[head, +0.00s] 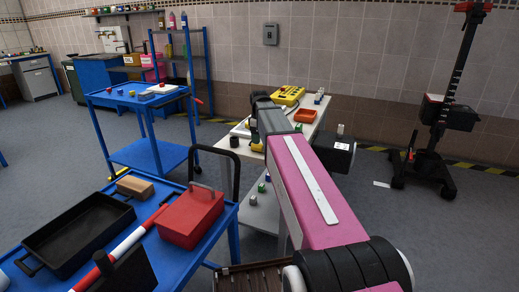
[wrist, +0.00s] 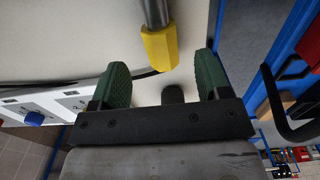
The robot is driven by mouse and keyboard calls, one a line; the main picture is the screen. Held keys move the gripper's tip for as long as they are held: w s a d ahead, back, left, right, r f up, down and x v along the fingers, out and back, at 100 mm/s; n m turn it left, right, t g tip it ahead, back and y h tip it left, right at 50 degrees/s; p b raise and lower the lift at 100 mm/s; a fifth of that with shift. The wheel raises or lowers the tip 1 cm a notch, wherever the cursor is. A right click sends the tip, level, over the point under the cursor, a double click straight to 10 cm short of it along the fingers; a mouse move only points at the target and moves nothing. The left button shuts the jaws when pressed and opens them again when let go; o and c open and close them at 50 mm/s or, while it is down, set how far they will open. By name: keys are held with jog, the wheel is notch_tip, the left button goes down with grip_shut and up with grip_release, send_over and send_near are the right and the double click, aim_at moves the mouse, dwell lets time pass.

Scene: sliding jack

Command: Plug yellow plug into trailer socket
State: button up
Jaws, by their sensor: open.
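My gripper (wrist: 160,64) is open in the wrist view, with one green finger pad on each side. A yellow plug (wrist: 160,48) on a grey metal stem (wrist: 155,12) lies ahead of the gap between the fingers. No clear contact with either finger shows. The stem runs up out of the wrist view. I cannot pick out the trailer socket in either view.
A white table (head: 317,112) carries a yellow device (head: 288,96) and a red tray (head: 305,116). A blue cart at front left holds a black pan (head: 75,235) and red box (head: 190,216). Another blue cart (head: 140,100) stands behind.

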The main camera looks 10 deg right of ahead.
aim_at(260, 146)
jog(key=shift+s+f, duration=0.1)
jog(key=shift+f, duration=2.75)
jog(key=c, duration=1)
